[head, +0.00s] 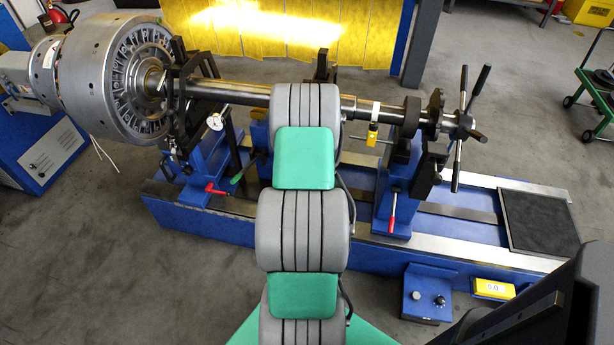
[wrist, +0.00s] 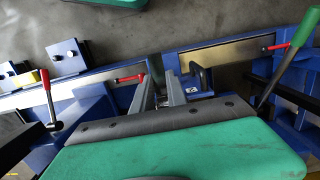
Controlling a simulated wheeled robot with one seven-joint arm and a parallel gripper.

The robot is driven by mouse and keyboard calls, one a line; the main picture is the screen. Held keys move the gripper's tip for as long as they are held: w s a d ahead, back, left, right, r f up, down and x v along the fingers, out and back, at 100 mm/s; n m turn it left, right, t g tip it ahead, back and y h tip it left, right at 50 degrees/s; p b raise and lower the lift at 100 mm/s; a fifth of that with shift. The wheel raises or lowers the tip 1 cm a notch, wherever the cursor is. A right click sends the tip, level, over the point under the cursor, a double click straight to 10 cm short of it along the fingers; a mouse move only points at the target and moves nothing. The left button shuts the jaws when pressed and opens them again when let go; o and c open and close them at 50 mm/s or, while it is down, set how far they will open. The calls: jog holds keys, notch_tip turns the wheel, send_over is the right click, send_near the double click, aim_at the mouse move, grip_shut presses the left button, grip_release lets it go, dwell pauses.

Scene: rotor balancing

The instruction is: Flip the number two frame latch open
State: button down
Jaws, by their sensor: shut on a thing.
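My gripper (wrist: 160,84) shows in the wrist view, with two grey fingers reaching away from the dark bar and green pad. A short red-handled lever (wrist: 129,78) lies flat at its left finger. The fingers appear shut on the inner end of this lever, though the contact is partly hidden. I cannot read any frame number. In the head view my arm hides my gripper and the lever beside it.
A rotor (head: 98,75) and shaft (head: 240,93) rest above the blue bed (head: 250,230). A green-handled lever (wrist: 302,27) and a red lever (wrist: 284,45) are at the right in the wrist view. A knobbed control box (head: 425,295) stands in front of the bed.

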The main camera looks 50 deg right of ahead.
jog(key=c, duration=1.3)
grip_release()
jog(key=r, duration=0.7)
jog(key=shift+w+d+r+p, duration=0.2)
jog(key=shift+d+r+p, duration=0.1)
jog(key=shift+d+r, duration=0.05)
